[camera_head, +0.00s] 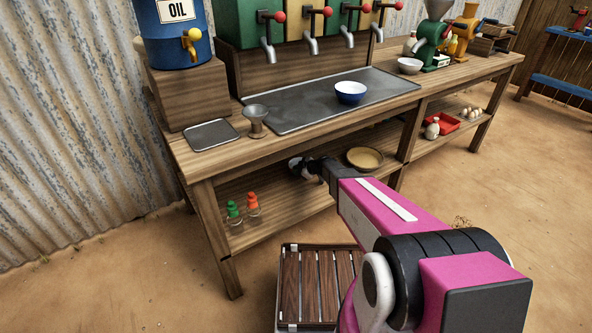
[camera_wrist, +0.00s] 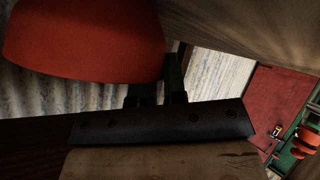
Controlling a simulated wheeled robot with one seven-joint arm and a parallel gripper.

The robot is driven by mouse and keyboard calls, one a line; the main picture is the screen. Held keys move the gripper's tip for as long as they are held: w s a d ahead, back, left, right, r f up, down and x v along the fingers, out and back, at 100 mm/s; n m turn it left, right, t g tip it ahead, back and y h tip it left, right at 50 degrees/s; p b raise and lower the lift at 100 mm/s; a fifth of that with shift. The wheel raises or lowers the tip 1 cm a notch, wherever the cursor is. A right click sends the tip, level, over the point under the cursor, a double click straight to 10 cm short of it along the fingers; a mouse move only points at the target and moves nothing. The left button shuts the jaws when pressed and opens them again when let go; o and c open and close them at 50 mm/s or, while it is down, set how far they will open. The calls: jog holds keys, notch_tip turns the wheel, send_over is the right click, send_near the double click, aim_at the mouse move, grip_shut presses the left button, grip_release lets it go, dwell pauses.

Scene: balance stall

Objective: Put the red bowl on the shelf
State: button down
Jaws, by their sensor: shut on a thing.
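The red bowl (camera_wrist: 85,40) fills the upper left of the wrist view, tilted in the picture. My gripper (camera_wrist: 160,92) is shut on it, with the fingers at the bowl's lower right edge. In the head view my gripper (camera_head: 303,166) reaches in under the counter's front edge, over the lower shelf (camera_head: 287,200). The red bowl cannot be made out in the head view. I cannot tell whether the bowl touches the shelf.
A tan dish (camera_head: 365,158) lies on the shelf just right of my gripper. Green-capped (camera_head: 234,213) and orange-capped (camera_head: 253,205) bottles stand left. A table leg (camera_head: 411,130) and a red tray (camera_head: 443,126) are farther right. The counter (camera_head: 290,136) overhangs the shelf; bare boards lie between.

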jog(key=c, duration=1.2)
grip_release()
jog(key=shift+o, duration=0.2)
jog(key=v, duration=1.2)
jog(key=s+d+r+m+g+h, duration=0.2)
jog(key=s+m, duration=0.3)
jog(key=s, duration=0.3)
jog(key=s+d+r+m+g+h, duration=0.2)
jog(key=s+d+r+m+h, duration=0.2)
jog(key=s, duration=0.4)
jog(key=s+d+r+m+g+h, duration=0.1)
jog(key=s+d+r+m+h, duration=0.2)
jog(key=s+m, duration=0.5)
jog(key=shift+d+g+h, duration=0.4)
jog(key=shift+d, duration=0.5)
jog(key=shift+s, duration=0.1)
